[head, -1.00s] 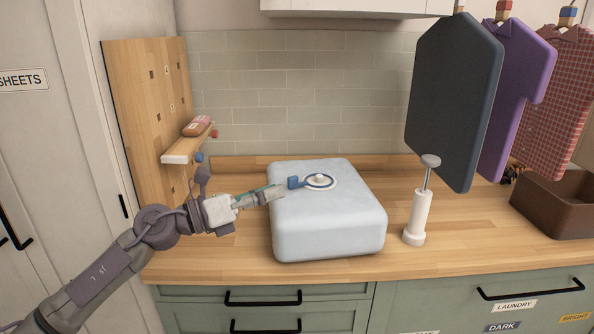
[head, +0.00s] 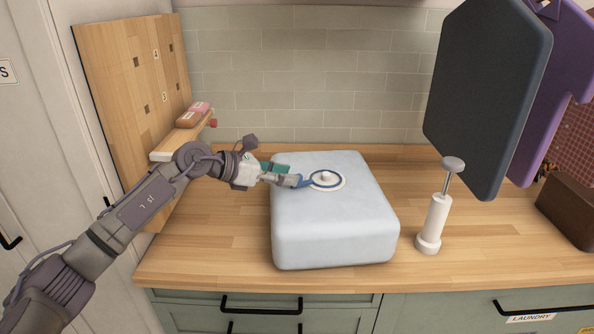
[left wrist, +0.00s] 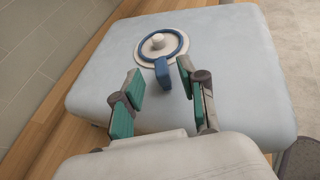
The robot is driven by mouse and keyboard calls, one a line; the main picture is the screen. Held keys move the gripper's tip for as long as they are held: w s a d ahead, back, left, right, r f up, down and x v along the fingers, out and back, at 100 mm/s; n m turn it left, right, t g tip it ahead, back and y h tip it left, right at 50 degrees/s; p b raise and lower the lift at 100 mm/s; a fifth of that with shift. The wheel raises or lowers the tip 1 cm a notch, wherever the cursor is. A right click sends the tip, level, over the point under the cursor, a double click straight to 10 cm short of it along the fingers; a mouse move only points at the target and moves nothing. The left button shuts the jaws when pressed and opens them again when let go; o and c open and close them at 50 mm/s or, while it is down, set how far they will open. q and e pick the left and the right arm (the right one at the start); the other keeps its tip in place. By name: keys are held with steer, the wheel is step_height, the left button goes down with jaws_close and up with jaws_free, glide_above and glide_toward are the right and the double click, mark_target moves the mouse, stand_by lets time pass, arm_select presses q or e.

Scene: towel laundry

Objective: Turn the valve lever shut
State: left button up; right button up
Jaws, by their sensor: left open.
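The valve is a round white disc with a blue ring (head: 326,180) and a white centre knob, set on top of a pale blue, puffy block (head: 335,225) on the counter. Its blue lever tab (left wrist: 163,73) points toward my left gripper in the left wrist view. My left gripper (head: 296,179) is open. In the left wrist view its teal-padded fingers (left wrist: 160,82) stand on either side of the lever's end, with gaps on both sides. In the head view the gripper partly hides the lever. My right gripper is not in view.
A white hand pump (head: 434,222) stands right of the block. Dark and purple garment shapes (head: 488,95) hang at the right, above a brown box (head: 570,210). A wooden pegboard (head: 130,90) with a small shelf stands left, close to my arm.

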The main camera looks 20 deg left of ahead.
mark_target(302, 180)
arm_select(q)
steer(key=shift+x, duration=1.2)
steer(key=shift+w+d+f, duration=0.1)
steer(key=shift+w+d, duration=0.1)
steer(key=shift+d, duration=0.1)
steer(key=shift+w+d+f+p, duration=0.1)
steer(key=shift+w+d+p, duration=0.05)
steer(key=shift+p, duration=0.15)
steer(key=c, duration=0.7)
jaws_close()
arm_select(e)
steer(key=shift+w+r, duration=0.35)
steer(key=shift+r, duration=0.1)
